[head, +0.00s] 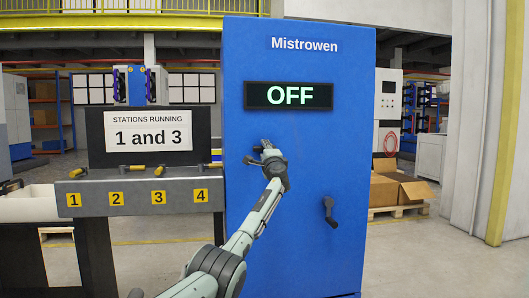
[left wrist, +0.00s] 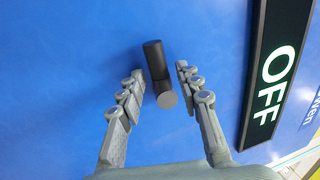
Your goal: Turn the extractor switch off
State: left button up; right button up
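The blue cabinet (head: 300,230) labelled Mistrowen stands in the middle of the head view. Its display (head: 289,95) reads OFF in green; it also shows in the left wrist view (left wrist: 276,75). My left gripper (head: 262,151) is in front of the cabinet, below the display. In the left wrist view a dark switch handle (left wrist: 153,60) stands out from the blue panel between the fingers of my left gripper (left wrist: 160,70). The fingers are open, with a gap on each side of the handle. My right gripper is not in view.
A second dark handle (head: 329,210) is lower right on the cabinet. At left, a grey console (head: 140,190) carries several yellow-ended levers numbered 1 to 4, under a sign (head: 148,131) reading "Stations running 1 and 3". Cardboard boxes (head: 385,191) stand on a pallet behind right.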

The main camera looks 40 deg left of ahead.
pick_arm(q)
jog(key=shift+s, duration=0.1)
jog(key=v, duration=1.2)
jog(key=shift+f, duration=0.1)
dwell(0.4)
